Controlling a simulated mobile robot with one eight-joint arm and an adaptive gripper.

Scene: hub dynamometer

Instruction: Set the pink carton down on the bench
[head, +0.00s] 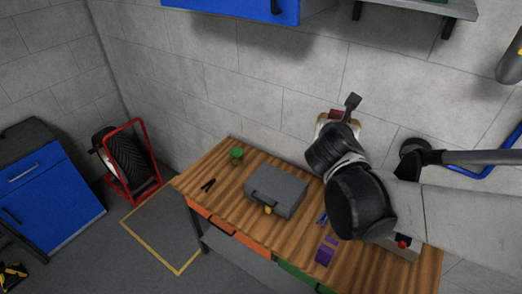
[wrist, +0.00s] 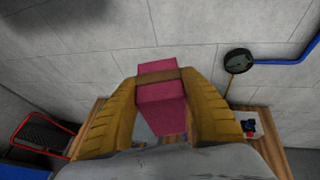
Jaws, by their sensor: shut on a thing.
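The pink carton (wrist: 160,108), with a brown band around it, is upright between the two yellow fingers of my gripper (wrist: 168,86) in the wrist view. My gripper is shut on it. In the head view my gripper (head: 338,118) is raised above the back of the bench (head: 290,238), near the wall. Only a small reddish part of the carton (head: 349,114) shows there; my wrist hides most of it. The bench has a striped wooden top with orange and green drawers.
On the bench are a grey case (head: 277,188), a green-lidded jar (head: 237,154), black pliers (head: 208,185), a purple box (head: 326,250) and a grey box with a red button (head: 404,244). Bare wood shows left of and in front of the case. A blue cabinet (head: 235,8) hangs above.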

